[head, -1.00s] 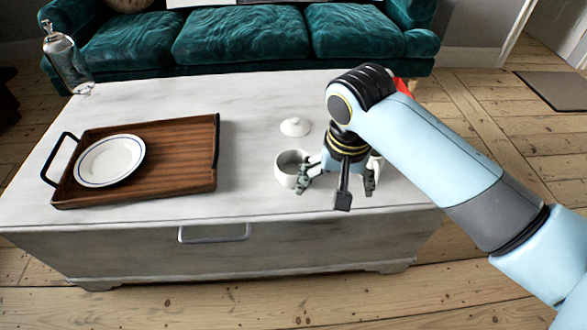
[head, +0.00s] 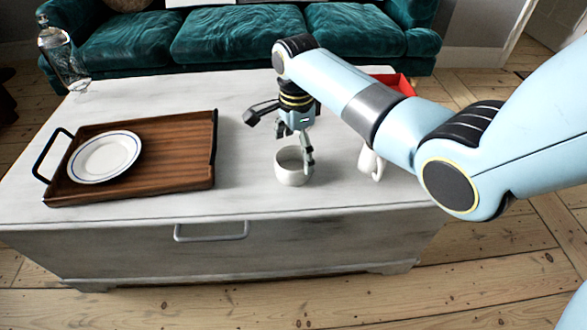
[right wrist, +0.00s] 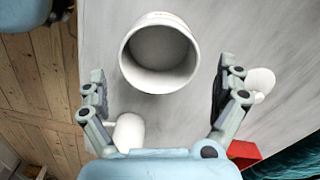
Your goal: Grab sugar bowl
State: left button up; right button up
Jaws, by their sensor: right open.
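The sugar bowl (head: 291,176) is a white, round, open bowl standing upright on the white chest, right of the tray. In the right wrist view the bowl (right wrist: 160,55) is at the top centre, just beyond the gap between my fingers. Its inside looks empty. My right gripper (head: 281,142) is open above and behind the bowl, one finger overlapping its right side in the head view. I cannot tell whether that finger touches it. A white lid (right wrist: 262,82) lies apart, beyond one finger; the gripper hides it in the head view.
A white mug (head: 370,164) stands right of the bowl, near my right arm. A red object (head: 395,84) is behind that arm. A wooden tray (head: 185,152) with a plate (head: 104,157) lies left. A glass bottle (head: 62,57) stands at the back left.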

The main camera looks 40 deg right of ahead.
aim_at(294, 157)
jog(key=f, duration=0.1)
jog(key=f+b, duration=0.1)
jog(key=f, duration=0.1)
jog(key=f+b, duration=0.1)
jog(key=shift+a+f, duration=0.25)
jog(key=shift+f, duration=0.15)
jog(key=c, duration=1.1)
